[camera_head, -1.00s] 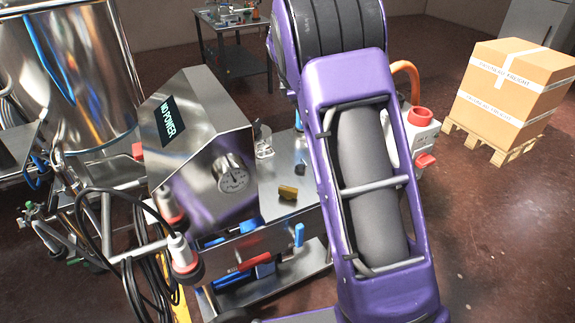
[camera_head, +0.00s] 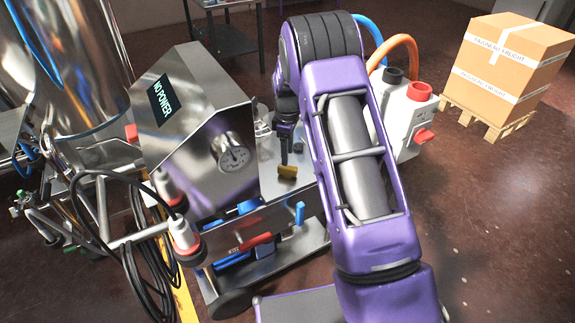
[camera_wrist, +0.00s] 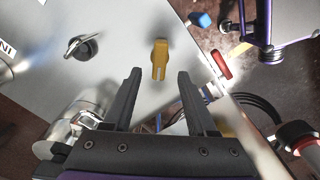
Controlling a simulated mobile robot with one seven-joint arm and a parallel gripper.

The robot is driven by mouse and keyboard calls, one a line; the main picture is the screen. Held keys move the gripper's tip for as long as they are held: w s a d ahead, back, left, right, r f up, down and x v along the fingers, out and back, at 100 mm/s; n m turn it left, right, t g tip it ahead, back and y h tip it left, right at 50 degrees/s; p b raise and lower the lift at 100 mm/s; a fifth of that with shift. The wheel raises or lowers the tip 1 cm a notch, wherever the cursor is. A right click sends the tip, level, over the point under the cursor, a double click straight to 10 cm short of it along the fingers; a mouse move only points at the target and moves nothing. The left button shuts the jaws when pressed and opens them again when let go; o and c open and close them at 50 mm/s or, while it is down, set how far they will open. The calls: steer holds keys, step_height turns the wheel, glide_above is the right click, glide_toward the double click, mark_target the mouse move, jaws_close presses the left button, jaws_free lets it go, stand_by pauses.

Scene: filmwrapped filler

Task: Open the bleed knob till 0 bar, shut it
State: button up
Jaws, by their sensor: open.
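A yellow knob-like piece (camera_head: 288,172) stands on the metal deck beside the machine's steel housing. In the wrist view the yellow piece (camera_wrist: 160,56) has a slotted near end. A black round knob with a pale metal lever (camera_wrist: 82,48) is to its left; no label tells which is the bleed knob. My gripper (camera_head: 285,157) is just above the yellow piece. In the wrist view my gripper (camera_wrist: 159,76) is open and empty, its fingers either side of the yellow piece's near end.
The housing (camera_head: 195,120) with a "NO POWER" display (camera_head: 161,101) is close on the left. Red (camera_head: 256,240) and blue (camera_head: 300,213) handles are below the deck. A white box with a red switch (camera_head: 408,120) is behind my arm. Cables hang at front left.

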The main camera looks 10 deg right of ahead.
mark_target(287, 170)
step_height(287, 170, down, 5)
steer(key=shift+f, duration=0.1)
stand_by(0.3)
jaws_close()
